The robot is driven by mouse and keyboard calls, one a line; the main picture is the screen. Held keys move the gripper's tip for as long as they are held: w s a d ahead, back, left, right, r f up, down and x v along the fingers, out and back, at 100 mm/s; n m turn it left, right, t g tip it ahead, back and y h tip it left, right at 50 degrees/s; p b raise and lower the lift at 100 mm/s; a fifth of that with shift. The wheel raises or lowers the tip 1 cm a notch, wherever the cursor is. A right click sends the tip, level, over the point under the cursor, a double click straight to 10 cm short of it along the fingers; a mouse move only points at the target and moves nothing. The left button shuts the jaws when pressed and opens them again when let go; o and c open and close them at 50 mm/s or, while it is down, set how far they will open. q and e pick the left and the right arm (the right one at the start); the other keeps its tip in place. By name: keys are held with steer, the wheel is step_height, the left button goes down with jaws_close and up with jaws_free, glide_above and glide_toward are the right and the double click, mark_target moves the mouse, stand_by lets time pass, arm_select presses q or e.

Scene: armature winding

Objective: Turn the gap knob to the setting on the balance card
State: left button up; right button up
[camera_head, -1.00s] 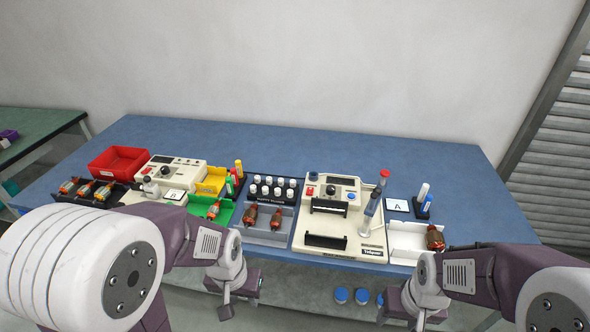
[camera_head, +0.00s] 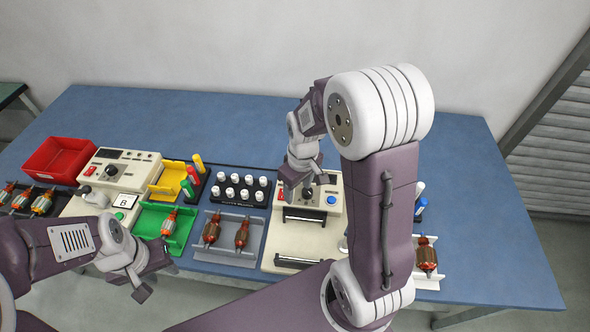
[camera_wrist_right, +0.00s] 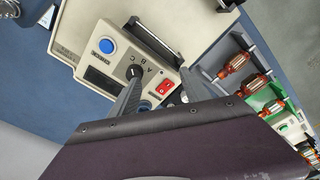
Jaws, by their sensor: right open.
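A black knob (camera_wrist_right: 133,71) marked A, B, C sits on the cream machine's panel (camera_wrist_right: 100,60) in the right wrist view. My right gripper (camera_wrist_right: 160,82) is open above this panel; one fingertip is near the knob and the red switch (camera_wrist_right: 163,88) lies between the fingers. In the head view the right gripper (camera_head: 306,184) hides the knob. A white card reading B (camera_head: 126,201) stands by the left machine (camera_head: 118,170), which has its own black knob (camera_head: 111,170). My left gripper (camera_head: 153,278) is open and empty at the table's front.
A blue button (camera_wrist_right: 106,46) is beside the knob. A rack of white bottles (camera_head: 240,188), a grey tray with armatures (camera_head: 228,237), a green tray (camera_head: 165,226) and a red bin (camera_head: 58,160) line the table. The back of the blue table (camera_head: 220,115) is clear.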

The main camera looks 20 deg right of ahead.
mark_target(307, 193)
steer(key=shift+n+g, duration=0.4)
steer(key=shift+g, duration=0.1)
steer(key=w+d+p, duration=0.1)
steer(key=d, duration=0.1)
steer(key=w+d+p, duration=0.3)
steer(key=p, duration=0.1)
steer(key=shift+w+d+r, duration=0.2)
steer(key=shift+d+r, duration=0.15)
steer(key=shift+d, duration=0.05)
steer(key=shift+f, duration=0.1)
steer(key=f, duration=0.2)
steer(key=f+p, duration=0.1)
steer(key=f, duration=0.5)
steer(key=shift+s+a+f, duration=0.15)
steer(key=shift+s+a, duration=0.05)
steer(key=shift+a, duration=0.15)
steer(key=shift+f, duration=0.25)
arm_select(q)
step_height(307, 193, up, 8)
steer(key=shift+s+a, duration=0.15)
steer(key=shift+s, duration=0.2)
arm_select(e)
steer(key=shift+s, duration=0.1)
steer(key=shift+c, duration=0.3)
